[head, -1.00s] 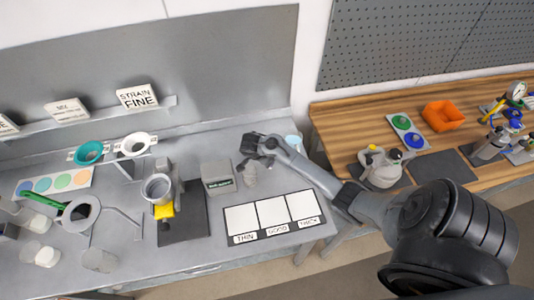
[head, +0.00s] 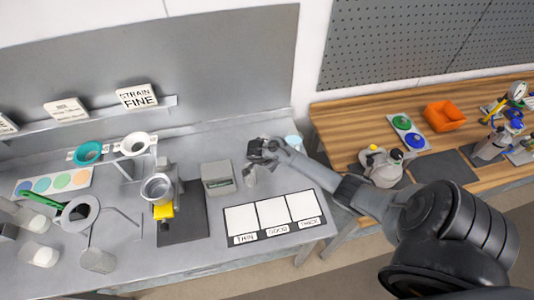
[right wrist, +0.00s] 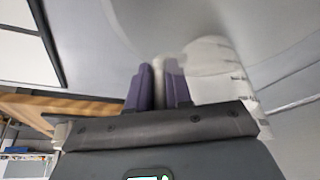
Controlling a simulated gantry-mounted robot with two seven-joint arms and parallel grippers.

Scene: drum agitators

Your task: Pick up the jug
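The jug (head: 250,178) is a pale, translucent vessel right of the small grey box, partly hidden by my right gripper (head: 262,158). In the right wrist view the jug (right wrist: 215,68) has marks down its side. A narrow pale upright part, seemingly its handle (right wrist: 158,82), lies between the two purple fingers of my right gripper (right wrist: 160,88). The fingers look closed on this part. Whether the jug's base touches the bench cannot be told. My left gripper is not in view.
A grey box with a display (head: 217,178) stands just left of the jug. A panel of white squares marked thin, good, thick (head: 268,235) lies in front. A cup on a stand (head: 157,187) is further left. A pale blue-rimmed vessel (head: 293,142) is behind my right arm.

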